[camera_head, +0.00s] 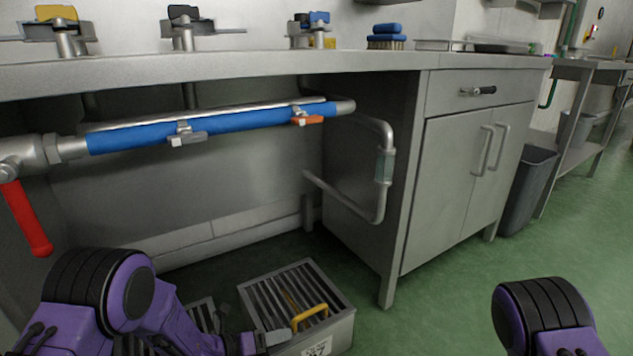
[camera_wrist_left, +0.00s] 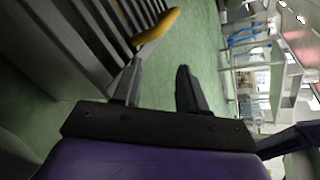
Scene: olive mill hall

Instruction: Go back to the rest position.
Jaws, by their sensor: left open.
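My left gripper (camera_wrist_left: 157,86) is open and empty in the left wrist view, with its two dark fingers apart. In the head view its arm comes in at the lower left, and the gripper (camera_head: 249,326) is low, beside a grey slatted box (camera_head: 341,325) on the floor. The box has a yellow handle (camera_head: 311,316), close to a fingertip but not between the fingers. In the wrist view the handle (camera_wrist_left: 158,27) lies just beyond the left finger. My right arm shows only in part at the lower right of the head view; its gripper is out of the picture.
A steel counter (camera_head: 225,70) runs above, with valves and a blue brush (camera_head: 386,38) on it. Under it are a blue pipe (camera_head: 215,127) and a red lever (camera_head: 25,219). A cabinet (camera_head: 461,180) and a grey bin (camera_head: 527,190) stand to the right. Green floor (camera_head: 440,310) is clear.

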